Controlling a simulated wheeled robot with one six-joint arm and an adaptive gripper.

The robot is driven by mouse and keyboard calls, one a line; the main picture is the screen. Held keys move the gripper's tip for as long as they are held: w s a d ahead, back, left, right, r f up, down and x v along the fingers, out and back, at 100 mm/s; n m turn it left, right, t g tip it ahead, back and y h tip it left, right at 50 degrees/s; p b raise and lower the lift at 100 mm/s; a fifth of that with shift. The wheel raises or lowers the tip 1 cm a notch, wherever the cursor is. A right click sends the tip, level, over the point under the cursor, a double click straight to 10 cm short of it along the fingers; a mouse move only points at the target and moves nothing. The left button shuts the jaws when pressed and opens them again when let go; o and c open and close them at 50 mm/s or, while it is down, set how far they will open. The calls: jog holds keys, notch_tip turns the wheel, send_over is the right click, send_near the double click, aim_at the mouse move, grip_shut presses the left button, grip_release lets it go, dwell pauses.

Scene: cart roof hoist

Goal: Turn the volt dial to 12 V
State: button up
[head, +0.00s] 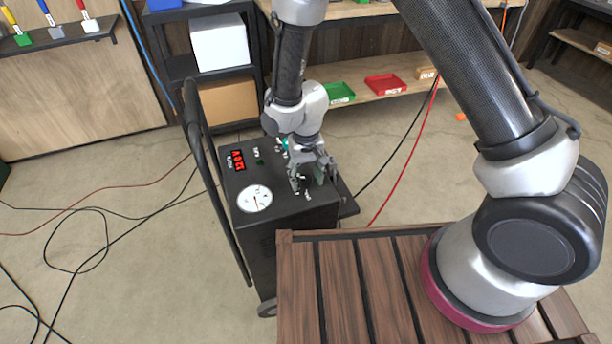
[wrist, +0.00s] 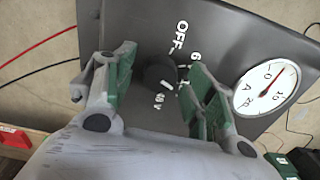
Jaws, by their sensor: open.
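The volt dial (wrist: 158,74) is a black round knob on the dark top panel of the cart (head: 275,215). In the wrist view it lies between the two green-padded fingers of my gripper (wrist: 163,76), with gaps on both sides. White markings surround it: "OFF" above, a "6" at upper right partly hidden by a finger, and a small label ending in "V" below. A white mark shows at the knob's lower right, but its exact setting is unclear. In the head view my open gripper (head: 314,176) is over the panel's right part and hides the dial.
A slatted wooden table (head: 345,285) stands close in front of the cart. Cables lie on the floor. Behind are shelves with a green tray (head: 340,92) and red tray (head: 385,84).

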aim_at(306, 178)
notch_tip(306, 178, up, 12)
dwell(0.4)
dwell(0.3)
jog(key=s+d+r+m+t, duration=0.1)
jog(key=s+d+r, duration=0.4)
jog(key=d+r, duration=0.4)
jog(key=s+d+r+t, duration=0.2)
jog(key=s+d+r, duration=0.4)
jog(key=d, duration=0.7)
jog(key=s+d+r+m+t, duration=0.1)
jog(key=s+d+r, duration=0.4)
jog(key=d+r, duration=0.6)
jog(key=shift+s+r+m, duration=0.3)
jog(key=shift+s+r, duration=0.05)
jog(key=shift+a, duration=0.2)
